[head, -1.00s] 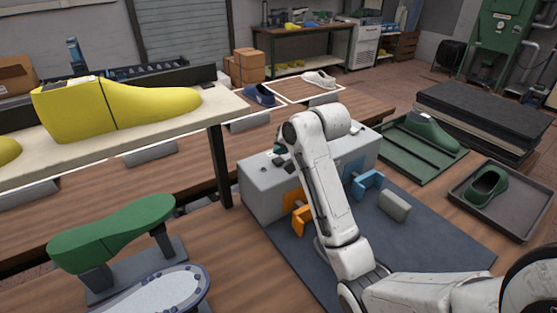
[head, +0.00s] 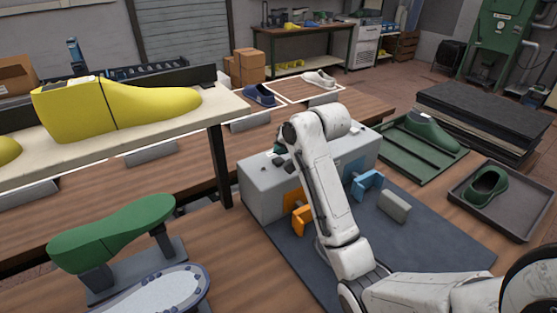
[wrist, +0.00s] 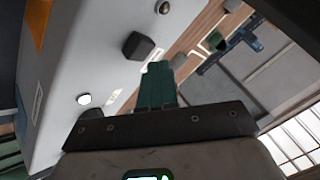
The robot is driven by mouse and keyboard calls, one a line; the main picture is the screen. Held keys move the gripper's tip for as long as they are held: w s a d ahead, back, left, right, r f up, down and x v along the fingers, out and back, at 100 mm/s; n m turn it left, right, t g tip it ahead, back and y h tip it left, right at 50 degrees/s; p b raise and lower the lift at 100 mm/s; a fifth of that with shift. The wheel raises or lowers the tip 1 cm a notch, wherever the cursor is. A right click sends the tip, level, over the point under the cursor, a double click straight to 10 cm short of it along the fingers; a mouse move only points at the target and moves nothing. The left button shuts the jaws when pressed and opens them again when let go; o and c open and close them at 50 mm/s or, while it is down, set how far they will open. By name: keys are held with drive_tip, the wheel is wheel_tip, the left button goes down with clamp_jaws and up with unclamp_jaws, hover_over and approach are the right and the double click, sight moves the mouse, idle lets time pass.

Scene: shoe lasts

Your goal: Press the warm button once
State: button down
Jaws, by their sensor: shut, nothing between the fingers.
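The grey machine box (head: 262,195) stands on the dark mat, with small controls on its top. In the wrist view its pale panel (wrist: 75,60) carries a dark square button (wrist: 138,45), a round white light (wrist: 84,99) and a silver dome (wrist: 163,7). The small labels are unreadable, so I cannot tell which control is the warm button. My gripper (wrist: 158,68) has its green fingers shut and empty, with the tips close to the dark button; contact cannot be told. In the head view my arm mostly hides the gripper.
Orange (head: 301,218) and blue (head: 366,184) pads stand at the box's front, with a grey block (head: 394,207) on the mat (head: 440,240). A shelf (head: 215,108) with a yellow last (head: 120,108) is at left. A green tray (head: 398,160) and dark tray (head: 520,223) lie right.

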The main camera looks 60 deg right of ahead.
sight(281, 161)
drive_tip(key=shift+f, duration=0.15)
drive_tip(key=shift+f, duration=0.3)
drive_tip(key=shift+f, duration=0.55)
idle(1.1)
drive_tip(key=shift+r+p, duration=1)
drive_tip(key=shift+p, duration=0.25)
wheel_tip(281, 161, up, 5)
drive_tip(key=p, duration=0.5)
idle(0.6)
